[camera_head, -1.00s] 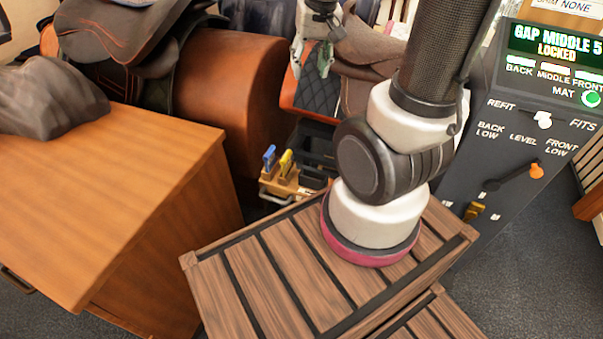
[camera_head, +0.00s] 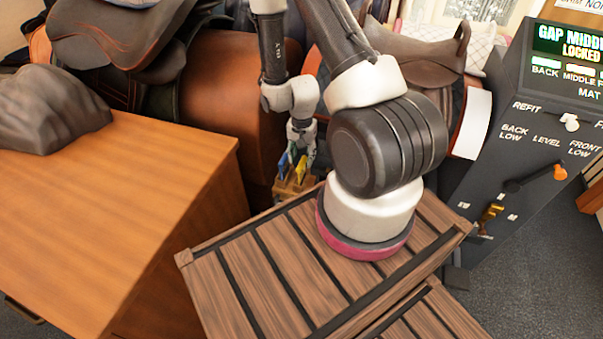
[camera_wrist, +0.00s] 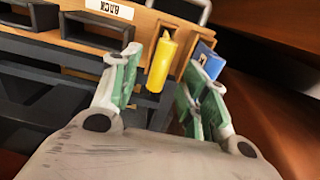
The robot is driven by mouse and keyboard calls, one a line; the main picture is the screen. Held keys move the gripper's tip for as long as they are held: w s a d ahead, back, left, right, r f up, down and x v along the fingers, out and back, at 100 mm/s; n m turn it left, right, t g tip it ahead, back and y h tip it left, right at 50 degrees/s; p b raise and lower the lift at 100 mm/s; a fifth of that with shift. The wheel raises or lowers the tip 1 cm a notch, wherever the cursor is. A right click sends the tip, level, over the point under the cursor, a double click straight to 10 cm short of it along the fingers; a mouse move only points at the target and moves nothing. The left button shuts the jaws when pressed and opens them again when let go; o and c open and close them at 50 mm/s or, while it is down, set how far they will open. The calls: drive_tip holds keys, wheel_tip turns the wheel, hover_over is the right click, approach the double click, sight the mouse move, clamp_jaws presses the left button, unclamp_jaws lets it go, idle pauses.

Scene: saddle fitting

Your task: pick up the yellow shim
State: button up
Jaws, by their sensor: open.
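The yellow shim (camera_wrist: 161,63) stands upright in a wooden rack (camera_wrist: 142,24) in the wrist view, between the two green-padded fingers of my gripper (camera_wrist: 155,92). The fingers are open, with a gap visible on both sides of the shim. In the head view the yellow shim (camera_head: 300,168) shows just below my gripper (camera_head: 301,150), partly covered by the fingers. A blue shim (camera_wrist: 206,62) stands to the right of the yellow one in the wrist view, close to the right finger. In the head view the blue shim (camera_head: 283,165) is on the left.
A slatted wooden crate (camera_head: 240,288) is in front, and a wooden cabinet (camera_head: 130,190) is at left. A grey control panel (camera_head: 525,150) stands at right. Saddles (camera_head: 425,52) are behind. Dark open compartments (camera_wrist: 92,30) lie left of the shim in the wrist view.

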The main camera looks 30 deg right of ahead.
sight(302, 162)
wheel_tip(302, 162, down, 5)
idle(0.3)
clamp_jaws()
